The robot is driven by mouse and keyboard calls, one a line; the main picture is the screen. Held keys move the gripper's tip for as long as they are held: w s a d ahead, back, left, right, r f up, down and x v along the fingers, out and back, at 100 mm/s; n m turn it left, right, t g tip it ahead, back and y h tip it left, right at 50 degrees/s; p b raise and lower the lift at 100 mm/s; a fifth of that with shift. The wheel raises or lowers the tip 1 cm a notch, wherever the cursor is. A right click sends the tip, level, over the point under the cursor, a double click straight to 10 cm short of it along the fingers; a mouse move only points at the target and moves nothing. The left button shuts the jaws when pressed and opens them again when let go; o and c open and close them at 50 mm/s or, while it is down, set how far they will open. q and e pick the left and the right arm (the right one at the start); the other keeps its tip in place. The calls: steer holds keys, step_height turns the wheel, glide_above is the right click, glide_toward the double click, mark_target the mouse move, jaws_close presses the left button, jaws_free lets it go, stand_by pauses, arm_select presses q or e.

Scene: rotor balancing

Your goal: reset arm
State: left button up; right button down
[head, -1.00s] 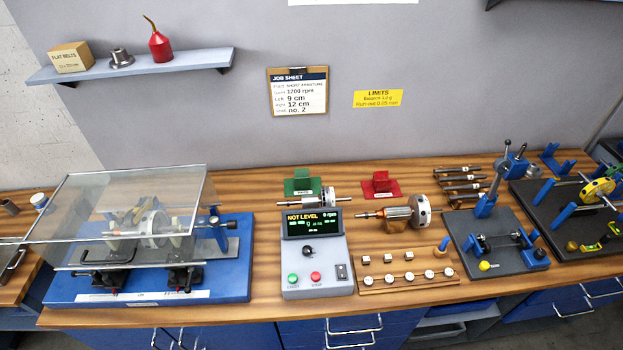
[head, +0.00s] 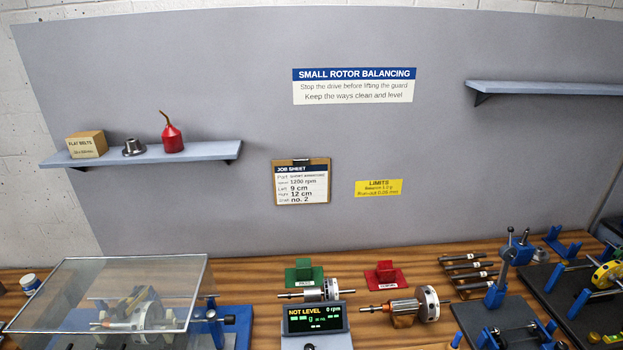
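Neither of my grippers nor my arms shows in the head view. The balancing machine stands at the lower left under a clear guard (head: 75,275), with a rotor (head: 145,318) inside it. The control box display (head: 314,317) reads "NOT LEVEL" and 0 rpm. One rotor (head: 322,291) lies behind the display by the green stand (head: 304,272). The lower part of the bench is cut off by the bottom edge.
A job sheet (head: 301,184), a yellow limits label (head: 379,188) and a balancing sign (head: 354,86) are on the grey back panel. The left shelf (head: 205,153) holds a box, a metal part and a red oil can. A blue-handled press (head: 500,285) and dark base (head: 575,290) stand at right.

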arm_select(q)
steer(key=a, duration=0.3)
steer(key=shift+f, duration=0.15)
stand_by(1.0)
steer(key=shift+d, duration=0.15)
